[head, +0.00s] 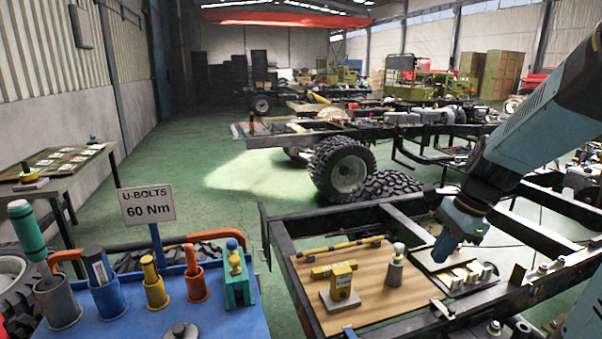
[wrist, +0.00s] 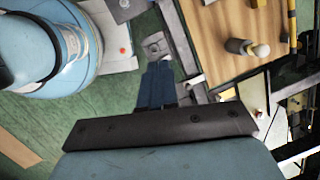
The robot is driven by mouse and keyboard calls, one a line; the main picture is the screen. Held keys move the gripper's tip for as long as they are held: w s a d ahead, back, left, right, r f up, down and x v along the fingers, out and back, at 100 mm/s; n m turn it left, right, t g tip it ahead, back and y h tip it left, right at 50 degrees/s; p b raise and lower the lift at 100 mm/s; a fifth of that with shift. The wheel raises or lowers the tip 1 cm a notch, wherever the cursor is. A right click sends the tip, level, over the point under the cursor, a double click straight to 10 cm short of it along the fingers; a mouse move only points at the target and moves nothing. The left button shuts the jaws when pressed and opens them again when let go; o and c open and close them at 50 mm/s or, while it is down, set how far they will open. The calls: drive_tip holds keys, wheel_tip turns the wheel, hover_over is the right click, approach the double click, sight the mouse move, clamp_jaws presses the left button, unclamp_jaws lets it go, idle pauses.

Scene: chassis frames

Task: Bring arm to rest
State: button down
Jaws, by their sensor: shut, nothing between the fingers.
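My arm comes in from the right in the head view and points down and left. My gripper (head: 445,247) hangs above the right side of the chassis frame, close to the right edge of a wooden board (head: 378,312). In the wrist view my gripper (wrist: 156,68) shows its blue fingers together, with nothing between them. The wooden board also shows in the wrist view (wrist: 215,50), to the right of the fingers. A small tray of metal parts (head: 468,277) lies just right of the gripper in the head view.
On the board stand a yellow block tool (head: 340,287) and a grey white-topped piece (head: 395,268). A blue tool stand (head: 160,318) with several holders and a "U-BOLTS 60 Nm" sign (head: 147,204) is at front left. Green floor (head: 220,185) is clear at centre left.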

drive_tip(key=s+a+r+n+t+h, duration=0.3)
drive_tip(key=s+a+r+n, duration=0.3)
drive_tip(key=n, duration=1.1)
drive_tip(key=s+r+t, duration=0.1)
drive_tip(key=s+r, duration=0.3)
drive_tip(key=r, duration=0.1)
drive_tip(key=shift+s+t, duration=0.3)
